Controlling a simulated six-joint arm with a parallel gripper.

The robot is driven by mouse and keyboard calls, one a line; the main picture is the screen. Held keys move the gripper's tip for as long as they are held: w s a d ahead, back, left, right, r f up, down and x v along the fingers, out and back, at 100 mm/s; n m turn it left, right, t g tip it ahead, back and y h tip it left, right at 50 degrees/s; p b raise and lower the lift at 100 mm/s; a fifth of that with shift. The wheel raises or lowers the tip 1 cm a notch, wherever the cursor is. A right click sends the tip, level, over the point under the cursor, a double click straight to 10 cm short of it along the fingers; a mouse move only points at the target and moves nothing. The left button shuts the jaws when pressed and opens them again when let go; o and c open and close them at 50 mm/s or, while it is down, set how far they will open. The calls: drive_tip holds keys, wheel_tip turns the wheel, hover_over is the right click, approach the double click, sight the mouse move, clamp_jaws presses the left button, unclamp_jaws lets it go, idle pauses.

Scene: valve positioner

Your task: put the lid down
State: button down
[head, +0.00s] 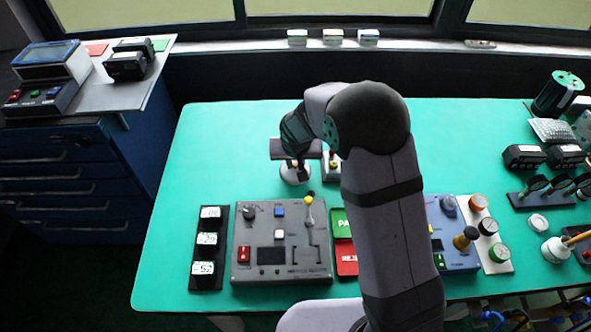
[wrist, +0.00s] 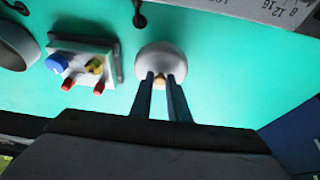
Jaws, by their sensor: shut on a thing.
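The lid (wrist: 160,58) is a pale round dome with a small tan knob. My gripper (wrist: 160,82) is shut on the knob, one dark finger on each side, in the wrist view. In the head view the lid (head: 295,177) shows as a whitish disc below my gripper (head: 294,163), over the green table behind the grey control panel. I cannot tell whether its rim touches the table or is slightly above it. My arm hides part of the table to its right.
A small block with blue and yellow knobs and red plugs (wrist: 85,65) stands close beside the lid. A grey control panel (head: 282,242) and a black strip of displays (head: 208,248) lie nearer. The table's left part (head: 215,150) is clear.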

drive_tip(key=shift+f, duration=1.85)
drive_tip(key=shift+f, duration=0.25)
drive_tip(key=c, duration=1.7)
unclamp_jaws()
drive_tip(key=shift+r, duration=0.1)
drive_tip(key=shift+r, duration=0.1)
drive_tip(key=shift+r, duration=0.15)
drive_tip(key=b+v, duration=0.1)
drive_tip(key=v, duration=1.1)
drive_tip(key=shift+b, duration=0.35)
drive_tip(key=s+d+f+g, duration=0.1)
drive_tip(key=s+d, duration=0.3)
drive_tip(key=s, duration=0.3)
drive_tip(key=s+d+f+g, duration=0.1)
drive_tip(key=s+d, duration=0.3)
drive_tip(key=s, duration=0.4)
drive_tip(key=s+d+f+g, duration=0.1)
drive_tip(key=s+d, duration=0.3)
drive_tip(key=s, duration=0.4)
drive_tip(key=shift+s+d+f+g, duration=0.15)
drive_tip(key=shift+d+g, duration=0.1)
drive_tip(key=shift+g, duration=0.55)
